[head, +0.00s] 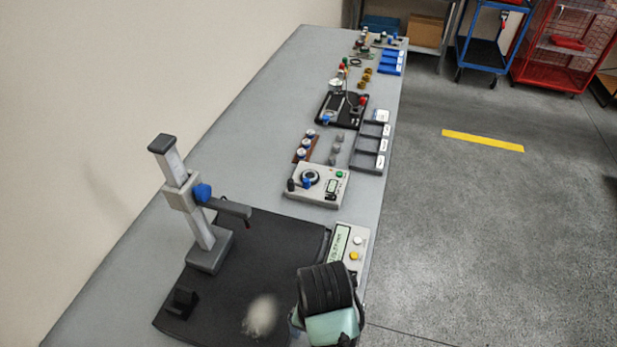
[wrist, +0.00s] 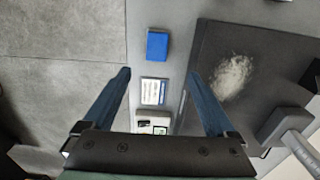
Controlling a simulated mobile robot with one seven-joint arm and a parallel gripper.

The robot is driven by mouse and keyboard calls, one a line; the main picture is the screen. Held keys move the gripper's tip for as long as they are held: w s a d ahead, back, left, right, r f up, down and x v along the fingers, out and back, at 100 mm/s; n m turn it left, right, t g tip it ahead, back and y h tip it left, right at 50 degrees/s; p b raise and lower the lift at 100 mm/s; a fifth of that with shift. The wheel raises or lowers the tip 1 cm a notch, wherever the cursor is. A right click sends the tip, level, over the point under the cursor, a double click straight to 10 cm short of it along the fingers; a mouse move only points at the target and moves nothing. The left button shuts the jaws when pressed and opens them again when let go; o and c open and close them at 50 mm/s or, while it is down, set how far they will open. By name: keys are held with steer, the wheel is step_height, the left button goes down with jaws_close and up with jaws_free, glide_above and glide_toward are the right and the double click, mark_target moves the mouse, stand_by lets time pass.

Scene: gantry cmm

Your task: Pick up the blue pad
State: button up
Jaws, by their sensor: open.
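The blue pad (wrist: 157,45) is a small blue block on the grey bench top, in the upper middle of the wrist view. My gripper (wrist: 158,76) is open and empty. Its two fingers reach up the wrist view on either side, and the pad shows beyond their tips, between their lines. In the head view, my arm's dark and pale green end stands at the bottom right of the bench. I cannot make out the pad there; it seems hidden behind my arm or out of frame.
A black plate (head: 270,240) with a whitish dusty patch (wrist: 232,77) lies beside the pad. A height gauge (head: 200,220) stands on it. A labelled card (wrist: 154,91) and a display box (head: 345,245) are near. Trays (head: 368,160) and parts stand further back. Floor lies to the right.

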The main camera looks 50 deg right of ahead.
steer(key=f, duration=0.6)
steer(key=shift+s+f, duration=0.1)
steer(key=shift+s, duration=0.15)
steer(key=f, duration=0.2)
steer(key=f+p, duration=0.1)
steer(key=f, duration=0.1)
steer(key=shift+s+a, duration=0.3)
steer(key=shift+s, duration=0.05)
steer(key=shift+w+f, duration=0.1)
steer(key=shift+f, duration=0.55)
steer(key=c, duration=1.4)
step_height(320, 180, up, 10)
steer(key=shift+r, duration=0.1)
steer(key=shift+c, duration=0.2)
